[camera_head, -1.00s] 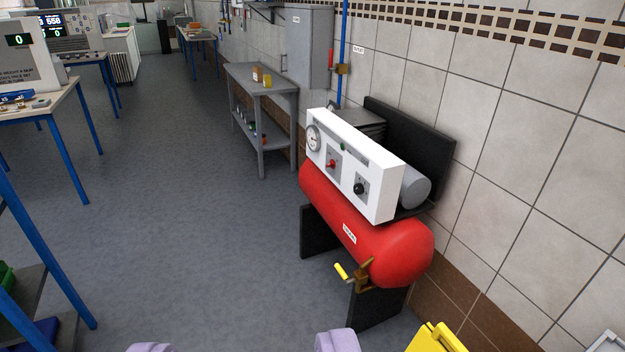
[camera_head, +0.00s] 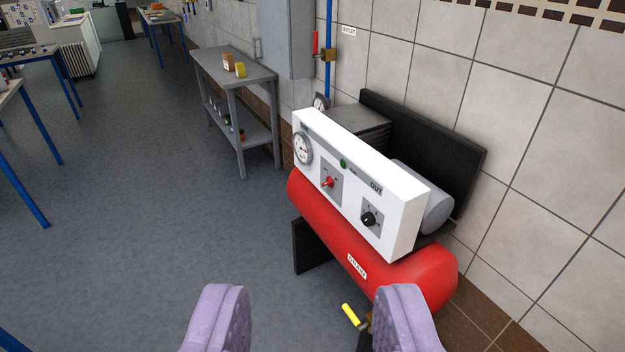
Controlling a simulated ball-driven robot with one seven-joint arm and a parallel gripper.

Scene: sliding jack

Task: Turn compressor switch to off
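The compressor (camera_head: 370,266) is a red horizontal tank with a white control panel (camera_head: 348,205) on top, standing against the tiled wall. The panel carries a red toggle switch (camera_head: 328,182) on a grey plate, a black knob (camera_head: 369,218), a green round light or button (camera_head: 344,163) and a dial gauge (camera_head: 303,148). The switch's set position is too small to read. My gripper (camera_head: 312,318) shows two lilac padded fingers at the bottom, wide apart with nothing between them. It is in front of the tank, apart from the switch; the right finger overlaps the tank's lower end in the picture.
A yellow-handled valve (camera_head: 352,315) sticks out below the tank, close to the right finger. A grey shelf table (camera_head: 238,80) stands behind the compressor along the wall. A blue pipe (camera_head: 328,85) with a red-handled valve runs up the wall.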

